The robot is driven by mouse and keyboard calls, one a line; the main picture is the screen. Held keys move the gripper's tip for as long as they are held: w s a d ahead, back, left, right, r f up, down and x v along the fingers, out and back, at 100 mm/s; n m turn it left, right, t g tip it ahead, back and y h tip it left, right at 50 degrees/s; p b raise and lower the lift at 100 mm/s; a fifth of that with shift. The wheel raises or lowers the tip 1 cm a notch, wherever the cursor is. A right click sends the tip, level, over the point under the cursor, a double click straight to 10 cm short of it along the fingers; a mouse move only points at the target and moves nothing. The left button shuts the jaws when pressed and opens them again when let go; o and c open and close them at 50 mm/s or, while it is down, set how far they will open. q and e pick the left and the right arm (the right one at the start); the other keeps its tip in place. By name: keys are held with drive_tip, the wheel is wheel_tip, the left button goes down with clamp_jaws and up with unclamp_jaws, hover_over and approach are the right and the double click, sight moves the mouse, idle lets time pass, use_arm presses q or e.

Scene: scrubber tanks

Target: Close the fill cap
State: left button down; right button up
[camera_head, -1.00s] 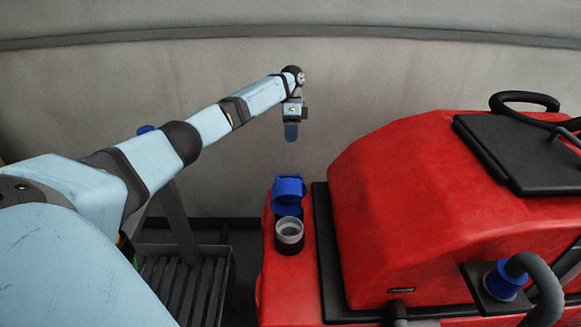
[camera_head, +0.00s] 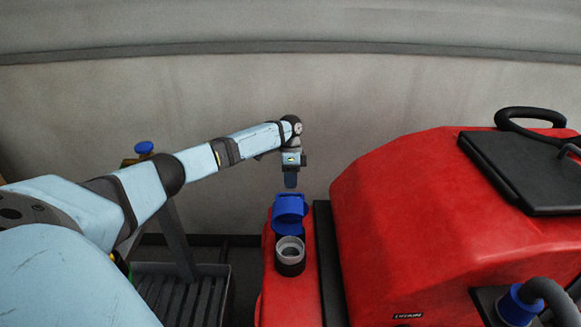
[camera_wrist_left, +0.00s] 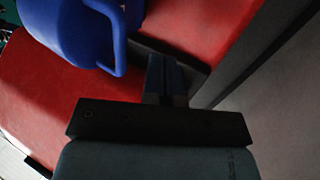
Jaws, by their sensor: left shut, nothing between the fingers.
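The blue fill cap (camera_head: 289,207) stands hinged open behind the round grey filler neck (camera_head: 290,249) on the red machine. The neck's opening is uncovered. My left gripper (camera_head: 290,185) points down just behind and above the open cap, its fingers shut and empty. In the left wrist view, the cap (camera_wrist_left: 78,32) fills the upper left with its loop-shaped edge near the fingers. The shut fingers of my left gripper (camera_wrist_left: 165,65) are to the right of it; I cannot tell whether they touch it. My right gripper is out of view.
The large red tank body (camera_head: 410,220) rises right of the filler, with a black lid (camera_head: 530,165) on top. A grey hose with a blue fitting (camera_head: 515,305) is at lower right. A dark slatted tray (camera_head: 180,290) stands at lower left. A pale wall is behind.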

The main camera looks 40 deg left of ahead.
use_arm(q)
drive_tip(key=shift+s+d+r, duration=0.1)
drive_tip(key=shift+s+d, duration=0.65)
drive_tip(key=shift+r, duration=0.1)
